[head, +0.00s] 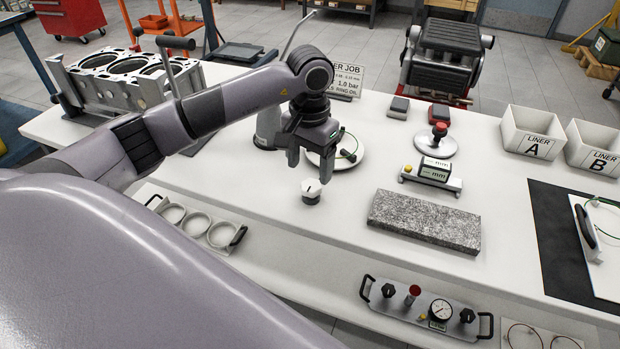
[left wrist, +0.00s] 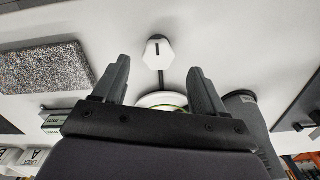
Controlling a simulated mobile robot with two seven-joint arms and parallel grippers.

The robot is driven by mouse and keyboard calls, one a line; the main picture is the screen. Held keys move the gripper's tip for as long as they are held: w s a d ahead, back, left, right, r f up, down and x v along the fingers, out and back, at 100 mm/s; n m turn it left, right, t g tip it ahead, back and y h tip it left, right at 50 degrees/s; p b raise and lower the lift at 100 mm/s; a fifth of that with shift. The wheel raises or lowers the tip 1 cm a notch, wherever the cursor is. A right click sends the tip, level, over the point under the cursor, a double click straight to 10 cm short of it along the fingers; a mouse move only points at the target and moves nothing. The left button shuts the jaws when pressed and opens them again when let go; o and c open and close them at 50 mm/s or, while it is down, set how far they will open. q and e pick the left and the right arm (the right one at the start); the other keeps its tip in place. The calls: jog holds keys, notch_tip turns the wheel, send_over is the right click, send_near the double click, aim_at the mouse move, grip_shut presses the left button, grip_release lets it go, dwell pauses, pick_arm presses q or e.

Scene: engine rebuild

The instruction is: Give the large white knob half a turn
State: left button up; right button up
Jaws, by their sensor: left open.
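The large white knob (head: 312,186) stands on the white bench top on a dark round base. In the left wrist view the knob (left wrist: 153,55) looks six-sided, with a dark pointer line on its top face. My left gripper (head: 309,163) is open, with its fingers pointing down above and slightly behind the knob. In the left wrist view the knob shows just beyond the fingertips (left wrist: 158,70), roughly centred between them. The fingers look clear of it and hold nothing. My right gripper is not in view.
A round white plate (head: 347,158) with a green ring lies behind the gripper. A granite slab (head: 424,220) and a digital gauge (head: 432,175) lie to the right. An engine block (head: 128,80) stands at the back left. The bench in front of the knob is clear.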

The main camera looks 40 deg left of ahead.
aim_at(310, 186)
pick_arm(q)
jog(key=shift+f, duration=2.4)
jog(key=shift+c, duration=0.3)
jog(key=c, duration=1)
